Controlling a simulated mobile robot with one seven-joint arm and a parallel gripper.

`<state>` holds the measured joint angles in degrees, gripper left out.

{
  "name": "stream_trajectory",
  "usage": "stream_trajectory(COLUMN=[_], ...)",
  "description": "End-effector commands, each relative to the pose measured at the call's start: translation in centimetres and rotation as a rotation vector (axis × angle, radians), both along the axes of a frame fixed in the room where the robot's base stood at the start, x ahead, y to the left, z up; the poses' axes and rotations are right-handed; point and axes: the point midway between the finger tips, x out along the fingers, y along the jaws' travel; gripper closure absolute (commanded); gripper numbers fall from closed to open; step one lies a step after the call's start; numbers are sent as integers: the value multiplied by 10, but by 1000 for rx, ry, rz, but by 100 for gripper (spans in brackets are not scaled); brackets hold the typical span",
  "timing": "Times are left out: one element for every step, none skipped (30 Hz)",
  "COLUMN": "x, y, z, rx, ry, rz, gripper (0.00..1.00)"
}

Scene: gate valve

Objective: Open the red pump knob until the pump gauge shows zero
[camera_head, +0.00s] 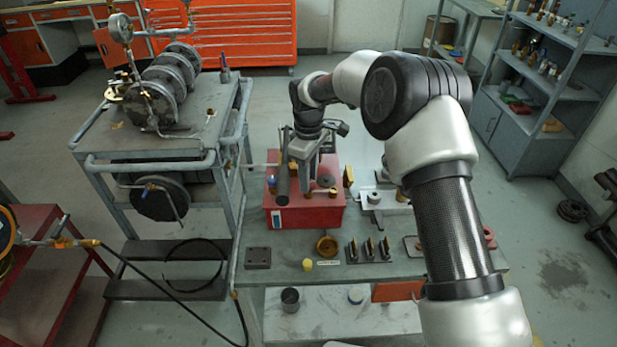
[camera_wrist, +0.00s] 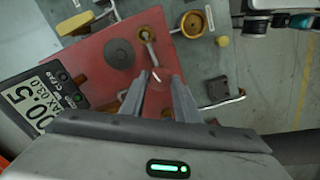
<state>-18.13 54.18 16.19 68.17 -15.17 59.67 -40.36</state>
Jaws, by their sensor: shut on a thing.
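The pump is a red box (camera_head: 312,217) on the bench in the head view; its red top (camera_wrist: 90,45) fills much of the wrist view. My gripper (camera_head: 305,188) points down over the top of the box. In the wrist view my gripper (camera_wrist: 156,88) has its two fingers around the red pump knob (camera_wrist: 155,80), which blends with the red top; a short white mark shows between the fingertips. The knob is hidden in the head view.
A dark round cap (camera_wrist: 119,53) and a brass fitting (camera_wrist: 147,38) sit close to the fingers. A cart with a flanged pipe assembly (camera_head: 158,100) stands left of the bench. Several dark blocks with brass pieces (camera_head: 369,250) and a brass cup (camera_head: 327,246) lie in front of the box.

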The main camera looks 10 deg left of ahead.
Motion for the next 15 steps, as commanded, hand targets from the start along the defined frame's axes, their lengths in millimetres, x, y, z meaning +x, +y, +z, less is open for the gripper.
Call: stream_trajectory(x=[0, 0, 0, 0, 0, 0, 0, 0, 0, 0, 0, 0, 0, 0, 0], y=[0, 0, 0, 0, 0, 0, 0, 0, 0, 0, 0, 0, 0, 0, 0], z=[1, 1, 1, 1, 1, 1, 1, 1, 1, 1, 1, 0, 0, 0, 0], rx=[1, 1, 1, 1, 1, 1, 1, 1, 1, 1, 1, 1, 1, 1, 0], ry=[-1, -1, -1, -1, -1, -1, -1, -1, -1, -1, -1, -1, -1, -1, -1], rz=[0, -1, -1, -1, -1, -1, -1, -1, -1, -1, -1, -1, -2, -1, -2], gripper=[94, 94, 94, 94, 94, 94, 68, 63, 56, 53, 53, 53, 53, 53, 53])
